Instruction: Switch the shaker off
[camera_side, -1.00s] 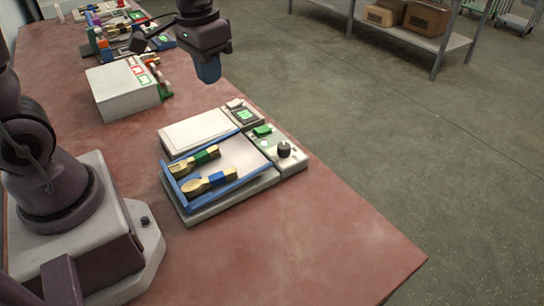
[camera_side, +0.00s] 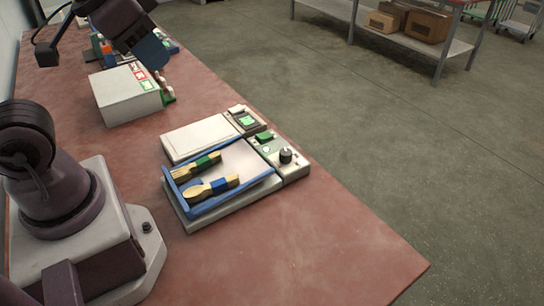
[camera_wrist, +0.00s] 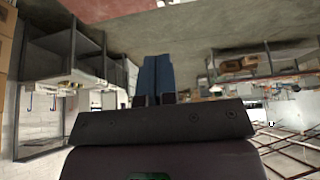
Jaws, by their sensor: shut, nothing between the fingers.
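The shaker (camera_side: 291,172) is a pale, low machine on the red table, with a blue-edged tray (camera_side: 207,208) on top. Two wooden utensils lie in the tray, one with a green band (camera_side: 207,160) and one with a blue band (camera_side: 221,186). Its control panel, at the right rear end, carries a green switch (camera_side: 265,136) and a black knob (camera_side: 286,156). My gripper (camera_side: 152,55) is raised well away from the shaker, above the table's far part. Its blue fingers are together and empty; they also show in the wrist view (camera_wrist: 157,76). The wrist view does not show the shaker.
A flat pale device (camera_side: 198,138) with a green display (camera_side: 247,121) stands right behind the shaker. A white box (camera_side: 125,98) with red and green labels stands farther back. Several small objects crowd the table's far end. The front right of the table is clear.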

